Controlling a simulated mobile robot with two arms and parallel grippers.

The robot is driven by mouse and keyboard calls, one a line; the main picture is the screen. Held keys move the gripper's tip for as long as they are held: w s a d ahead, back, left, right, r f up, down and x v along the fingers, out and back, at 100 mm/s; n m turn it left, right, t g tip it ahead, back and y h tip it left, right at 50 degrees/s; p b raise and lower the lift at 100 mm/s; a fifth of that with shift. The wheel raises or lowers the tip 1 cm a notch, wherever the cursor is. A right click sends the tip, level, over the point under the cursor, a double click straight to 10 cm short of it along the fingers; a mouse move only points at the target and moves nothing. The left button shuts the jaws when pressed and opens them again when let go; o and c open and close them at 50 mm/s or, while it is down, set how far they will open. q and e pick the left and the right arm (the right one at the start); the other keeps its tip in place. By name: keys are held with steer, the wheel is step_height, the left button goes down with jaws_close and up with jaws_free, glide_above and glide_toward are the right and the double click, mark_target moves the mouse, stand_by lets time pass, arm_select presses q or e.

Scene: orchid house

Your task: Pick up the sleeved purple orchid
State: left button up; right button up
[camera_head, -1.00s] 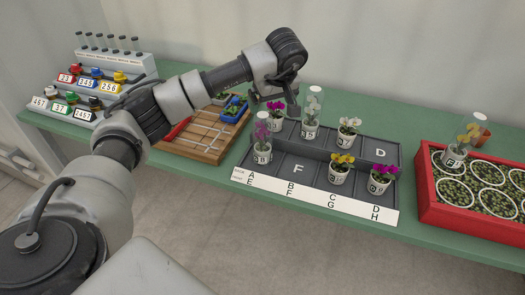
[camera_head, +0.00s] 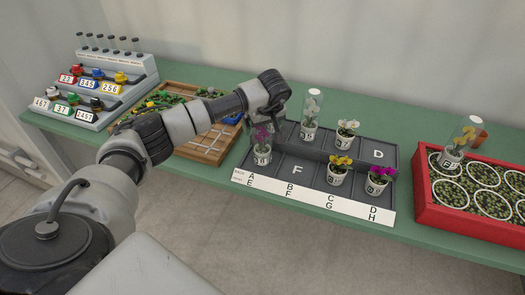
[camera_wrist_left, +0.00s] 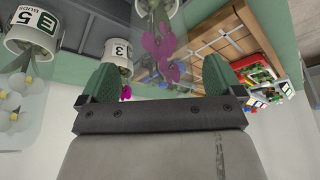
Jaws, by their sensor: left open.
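The sleeved purple orchid (camera_head: 261,150) stands upright in a clear sleeve and white pot, in the front-left compartment of the dark tray (camera_head: 307,171). My left gripper (camera_head: 270,112) hangs over it and hides part of its top. In the left wrist view, the purple blooms (camera_wrist_left: 160,48) in the sleeve show between the two green fingertips of the open gripper (camera_wrist_left: 157,78). The fingers are apart and hold nothing. I cannot tell how far the sleeve reaches between them. My right gripper is not in view.
A sleeved white orchid (camera_head: 310,115) stands close behind, right of my gripper. An unsleeved white orchid (camera_head: 346,132), a yellow one (camera_head: 339,168) and a magenta one (camera_head: 378,180) share the tray. A red crate (camera_head: 467,218) is at right, a wooden board (camera_head: 208,147) at left.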

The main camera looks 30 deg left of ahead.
arm_select(q)
steer(key=c, duration=1.3)
